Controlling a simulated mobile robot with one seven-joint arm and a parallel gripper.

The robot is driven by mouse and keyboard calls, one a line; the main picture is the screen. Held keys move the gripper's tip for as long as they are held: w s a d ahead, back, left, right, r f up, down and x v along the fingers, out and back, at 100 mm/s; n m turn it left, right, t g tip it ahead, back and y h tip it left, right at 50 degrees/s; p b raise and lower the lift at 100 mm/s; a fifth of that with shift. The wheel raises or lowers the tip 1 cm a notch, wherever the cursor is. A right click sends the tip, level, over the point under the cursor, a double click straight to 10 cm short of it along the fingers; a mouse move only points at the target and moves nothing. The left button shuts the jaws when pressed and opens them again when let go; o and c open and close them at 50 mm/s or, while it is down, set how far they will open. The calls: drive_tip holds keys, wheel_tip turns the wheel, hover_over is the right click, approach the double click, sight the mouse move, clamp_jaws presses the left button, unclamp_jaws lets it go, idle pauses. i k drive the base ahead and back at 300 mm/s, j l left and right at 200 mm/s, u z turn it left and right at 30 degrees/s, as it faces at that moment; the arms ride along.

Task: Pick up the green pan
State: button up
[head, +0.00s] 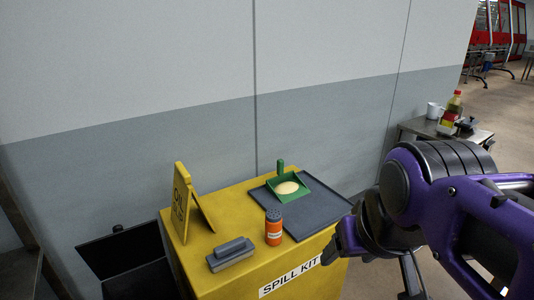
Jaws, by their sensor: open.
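The green pan (289,192) is a small dustpan with an upright-looking green handle (280,167) at its back. It sits on a dark grey mat (318,215) on top of a yellow cabinet. A pale yellow round patch (288,187) lies in the pan. My gripper (368,278) is at the lower right, in front of and to the right of the cabinet, apart from the pan. It is open, and I see nothing held. My purple arm hides part of it.
On the yellow cabinet (212,280) stand an orange shaker (273,229), a grey brush-like block (231,254) and a yellow folding sign (183,212). A black open bin (115,255) is at left. A wall rises behind. A side table (415,126) holds a mug and bottle.

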sight(288, 187)
drive_tip(key=u, duration=1.45)
drive_tip(key=z, duration=1.45)
drive_tip(key=i+l+u, duration=0.4)
drive_tip(key=l, duration=0.35)
drive_tip(key=i+l+u, duration=0.2)
drive_tip(key=l, duration=0.25)
drive_tip(key=i, duration=0.1)
